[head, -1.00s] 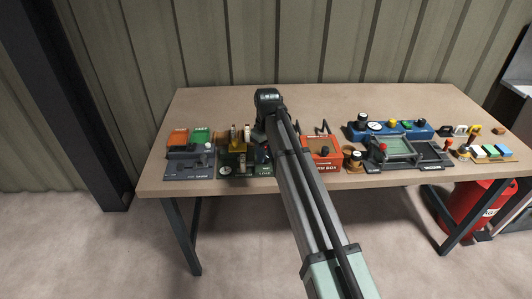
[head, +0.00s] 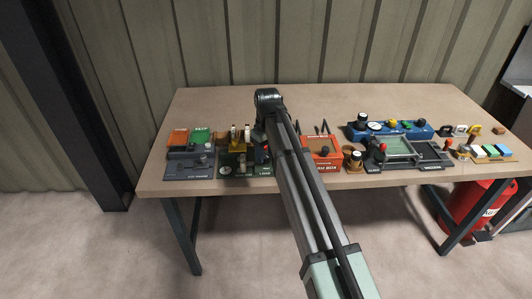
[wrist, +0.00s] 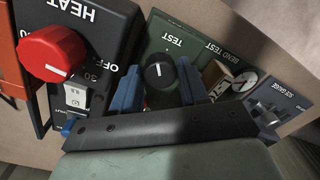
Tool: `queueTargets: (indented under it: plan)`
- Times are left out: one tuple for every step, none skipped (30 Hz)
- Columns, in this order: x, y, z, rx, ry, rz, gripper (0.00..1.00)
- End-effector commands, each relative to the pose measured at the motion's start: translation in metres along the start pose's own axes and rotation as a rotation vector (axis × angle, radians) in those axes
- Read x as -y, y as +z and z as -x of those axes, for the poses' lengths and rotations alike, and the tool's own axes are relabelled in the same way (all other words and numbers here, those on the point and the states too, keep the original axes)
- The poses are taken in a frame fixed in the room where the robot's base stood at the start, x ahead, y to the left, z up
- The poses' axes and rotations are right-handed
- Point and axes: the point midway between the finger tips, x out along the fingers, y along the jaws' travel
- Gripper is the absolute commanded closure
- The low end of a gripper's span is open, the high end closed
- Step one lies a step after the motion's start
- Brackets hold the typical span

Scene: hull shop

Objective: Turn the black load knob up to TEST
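The black load knob (wrist: 159,72) has a short white mark on its top and stands on a green panel (wrist: 180,30) in the wrist view. The word TEST is printed upside down in this view, just beyond the knob; BEND TEST is further right. My gripper (wrist: 158,66) has blue fingers, one on each side of the knob, apart from each other. Whether either finger touches the knob is unclear. In the head view my arm hides the knob and most of the gripper; part of the green unit (head: 262,171) shows at the arm's left.
A black HEAT box with a red knob (wrist: 53,54) sits close to the left finger in the wrist view. A dial gauge (wrist: 239,83) and a grey cut gauge (wrist: 285,95) lie to the right. The workbench's (head: 330,100) back strip is clear.

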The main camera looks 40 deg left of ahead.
Motion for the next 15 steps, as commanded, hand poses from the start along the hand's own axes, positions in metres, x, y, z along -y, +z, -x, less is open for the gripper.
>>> queueTargets:
  plan:
    - [0.000,0.000,0.000,0.000,0.000,0.000,0.52]
    - [0.000,0.000,0.000,0.000,0.000,0.000,0.52]
    - [0.000,0.000,0.000,0.000,0.000,0.000,0.52]
    - [0.000,0.000,0.000,0.000,0.000,0.000,0.52]
    - [0.000,0.000,0.000,0.000,0.000,0.000,0.52]
    - [0.000,0.000,0.000,0.000,0.000,0.000,0.52]
    - [0.000,0.000,0.000,0.000,0.000,0.000,0.52]
    - [0.000,0.000,0.000,0.000,0.001,0.000,0.52]
    - [0.000,0.000,0.001,0.000,0.001,0.000,0.52]
    - [0.000,0.000,0.003,0.000,0.001,0.000,0.52]
    - [0.000,0.000,0.004,-0.001,0.001,0.000,0.52]
    - [-0.001,-0.001,0.007,-0.001,0.001,0.000,0.52]
    - [-0.001,-0.001,0.011,-0.001,0.001,0.000,0.52]
    - [-0.001,-0.001,0.014,-0.001,0.001,0.000,0.52]
    - [-0.001,-0.001,0.020,-0.001,0.001,0.000,0.52]
